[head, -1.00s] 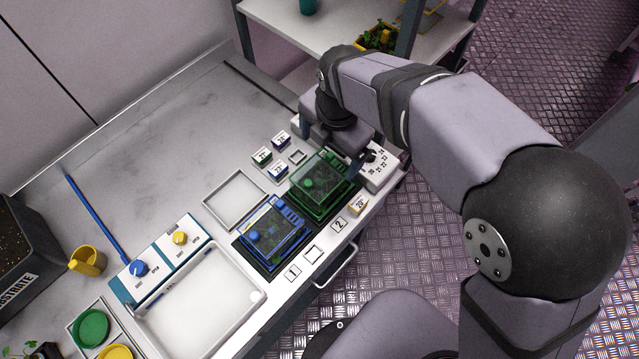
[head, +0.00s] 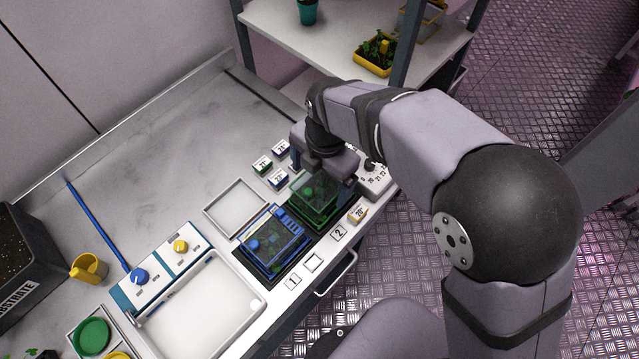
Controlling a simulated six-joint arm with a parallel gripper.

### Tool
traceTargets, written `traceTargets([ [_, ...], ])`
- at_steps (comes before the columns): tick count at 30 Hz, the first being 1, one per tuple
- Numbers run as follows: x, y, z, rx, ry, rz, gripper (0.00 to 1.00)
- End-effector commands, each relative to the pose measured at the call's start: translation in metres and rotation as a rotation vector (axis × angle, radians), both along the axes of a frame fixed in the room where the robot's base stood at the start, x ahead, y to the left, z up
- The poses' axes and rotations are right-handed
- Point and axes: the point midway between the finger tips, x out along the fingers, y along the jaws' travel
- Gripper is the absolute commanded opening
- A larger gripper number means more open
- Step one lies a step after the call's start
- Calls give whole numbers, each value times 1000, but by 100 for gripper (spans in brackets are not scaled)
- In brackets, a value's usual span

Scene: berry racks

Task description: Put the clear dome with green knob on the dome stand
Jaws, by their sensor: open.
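The clear dome with green knob (head: 318,205) is over the green-framed tray at the right end of the bench. Its knob (head: 308,191) shows on top, beside my gripper. My gripper (head: 322,172) is open and low at the dome's far side; its fingertips are mostly hidden by its own body. I cannot tell whether it touches the dome. A shallow pale square frame with a raised rim (head: 210,222) is empty to the left; it looks like the dome stand.
A blue-framed clear dome (head: 270,240) stands just left of the green one. A dial box (head: 375,180) is close on the right. Small number cards (head: 262,166) lie behind. A big white tray (head: 240,300) and blue and yellow knobs are further left.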

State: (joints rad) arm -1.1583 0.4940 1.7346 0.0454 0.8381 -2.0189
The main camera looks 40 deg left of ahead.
Motion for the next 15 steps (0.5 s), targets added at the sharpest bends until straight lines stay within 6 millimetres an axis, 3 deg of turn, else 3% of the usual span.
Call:
traceTargets([
  [7,1,-1,-28,-3,1,-1,90],
  [15,1,0,-35,0,0,-1,90],
])
